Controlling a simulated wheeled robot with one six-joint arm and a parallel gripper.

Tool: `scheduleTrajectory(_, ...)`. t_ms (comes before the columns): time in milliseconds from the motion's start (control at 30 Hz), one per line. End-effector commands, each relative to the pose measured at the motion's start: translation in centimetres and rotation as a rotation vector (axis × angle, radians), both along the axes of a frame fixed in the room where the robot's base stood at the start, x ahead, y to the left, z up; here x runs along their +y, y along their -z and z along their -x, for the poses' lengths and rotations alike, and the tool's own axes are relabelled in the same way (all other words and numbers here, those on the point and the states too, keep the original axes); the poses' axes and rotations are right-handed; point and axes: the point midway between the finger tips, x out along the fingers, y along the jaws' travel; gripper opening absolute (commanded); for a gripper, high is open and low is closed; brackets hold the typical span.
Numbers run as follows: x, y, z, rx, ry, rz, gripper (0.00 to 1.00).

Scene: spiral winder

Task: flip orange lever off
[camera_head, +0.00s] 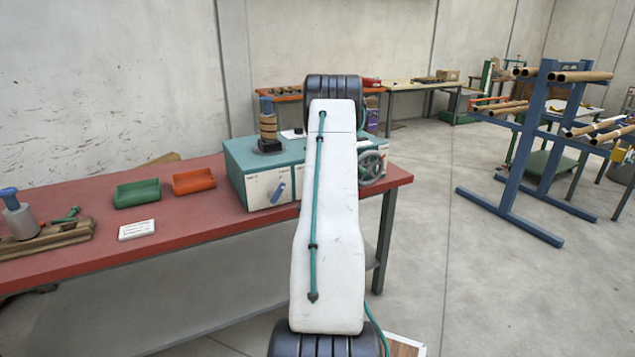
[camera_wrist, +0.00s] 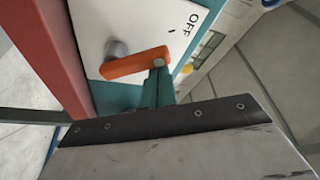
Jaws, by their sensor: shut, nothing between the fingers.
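The orange lever (camera_wrist: 130,64) is in the wrist view, on a white panel (camera_wrist: 145,22) marked "OFF" near its right edge. A grey round knob or boss (camera_wrist: 117,48) sits beside the lever's left part. My gripper (camera_wrist: 158,68) is shut and empty. Its teal tip is at the lever's right end, and I cannot tell whether it touches. In the head view my arm hides the orange lever and my gripper.
The red bench (camera_head: 180,236) holds a green tray (camera_head: 137,193), an orange tray (camera_head: 194,181), a white label card (camera_head: 136,230) and a wooden fixture (camera_head: 45,240). A blue rack (camera_head: 540,140) stands to the right. The floor between bench and rack is clear.

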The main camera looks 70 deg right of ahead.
Motion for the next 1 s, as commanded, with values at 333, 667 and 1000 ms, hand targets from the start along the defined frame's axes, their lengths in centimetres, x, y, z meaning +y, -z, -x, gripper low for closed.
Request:
scheduleTrajectory(333,-1.9,-2.2,0.7,-0.001,-0.007,0.004,0.00)
scheduleTrajectory(667,3.9,-0.9,4.2,0.001,-0.016,-0.002,0.00)
scheduleTrajectory(1000,6.3,-0.4,5.9,0.000,-0.016,0.000,0.00)
